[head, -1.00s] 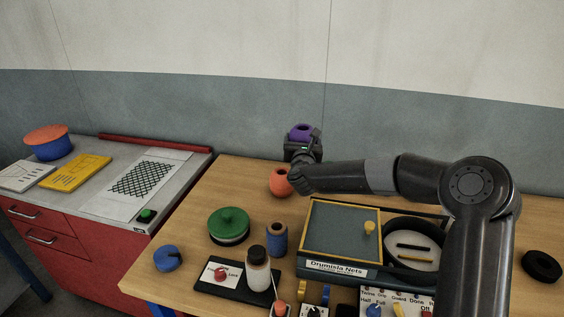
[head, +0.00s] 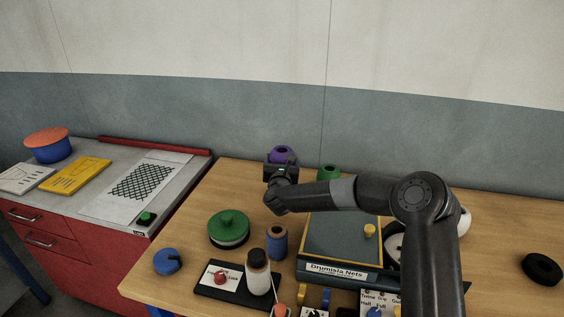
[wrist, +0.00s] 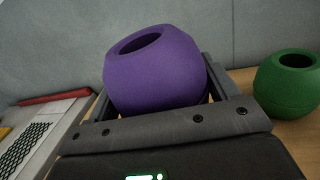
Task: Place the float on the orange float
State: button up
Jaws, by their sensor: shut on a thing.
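A green float (head: 328,172) stands right of my gripper; it also shows in the wrist view (wrist: 288,85). A yellow-rimmed box (head: 342,235), a blue spool (head: 277,240) and a green-lidded round tin (head: 229,228) stand nearer. The wall is behind.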

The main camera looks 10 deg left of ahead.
jog(key=shift+f, duration=0.15)
jog(key=o, duration=1.1)
jog(key=shift+s+r, duration=0.1)
jog(key=shift+r, duration=0.1)
jog(key=s+d, duration=0.2)
jog(key=s, duration=0.9)
jog(key=shift+s+d, duration=0.2)
jog(key=shift+s, duration=0.1)
